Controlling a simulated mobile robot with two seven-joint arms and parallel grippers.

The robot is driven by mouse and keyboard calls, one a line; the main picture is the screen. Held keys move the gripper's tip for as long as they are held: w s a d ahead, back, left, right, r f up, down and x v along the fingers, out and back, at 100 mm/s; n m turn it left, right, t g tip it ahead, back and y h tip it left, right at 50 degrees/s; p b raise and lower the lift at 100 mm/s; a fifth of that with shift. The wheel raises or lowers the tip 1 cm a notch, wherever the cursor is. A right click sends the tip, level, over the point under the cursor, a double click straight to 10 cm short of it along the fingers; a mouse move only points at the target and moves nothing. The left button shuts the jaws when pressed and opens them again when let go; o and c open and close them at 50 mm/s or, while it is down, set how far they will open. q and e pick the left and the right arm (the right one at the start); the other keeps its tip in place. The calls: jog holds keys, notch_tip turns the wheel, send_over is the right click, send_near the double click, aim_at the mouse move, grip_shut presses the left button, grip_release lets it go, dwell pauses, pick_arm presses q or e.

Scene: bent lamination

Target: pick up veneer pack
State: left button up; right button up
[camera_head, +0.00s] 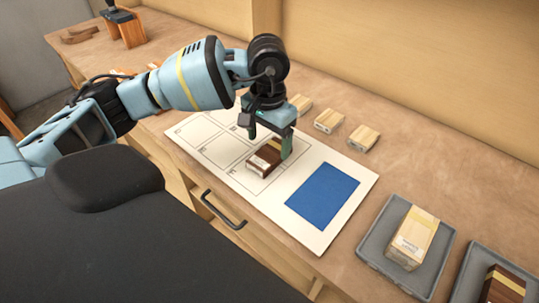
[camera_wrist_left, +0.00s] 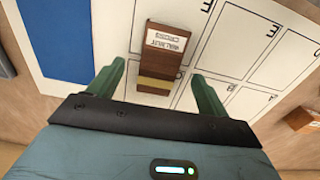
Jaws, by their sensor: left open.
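The dark brown veneer pack (camera_head: 262,161) lies on the white sheet with outlined cells, left of its blue rectangle. In the left wrist view the pack (camera_wrist_left: 164,42) shows a white label reading WALNUT and a yellowish band. My left gripper (camera_head: 269,139) points down over the pack, open. In the left wrist view its two green fingers (camera_wrist_left: 157,82) stand on either side of the pack's near end, with gaps to both sides. Whether the fingertips reach down beside the pack is hard to tell. My right gripper is not in view.
The white sheet (camera_head: 222,170) has a blue rectangle (camera_head: 322,195). Light wood blocks (camera_head: 330,120) stand behind it. To the right, one grey tray (camera_head: 375,255) holds a light pack (camera_head: 411,237), another a dark pack (camera_head: 503,287). A drawer handle (camera_head: 222,210) is in front.

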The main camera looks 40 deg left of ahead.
aim_at(269, 154)
pick_arm(q)
jog(key=shift+w+f, duration=0.1)
jog(key=shift+f, duration=1.85)
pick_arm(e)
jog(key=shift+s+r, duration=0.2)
pick_arm(q)
jog(key=shift+c, duration=0.2)
jog(key=c, duration=1.1)
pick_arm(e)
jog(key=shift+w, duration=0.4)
pick_arm(q)
jog(key=shift+o, duration=0.2)
jog(key=shift+r, duration=0.1)
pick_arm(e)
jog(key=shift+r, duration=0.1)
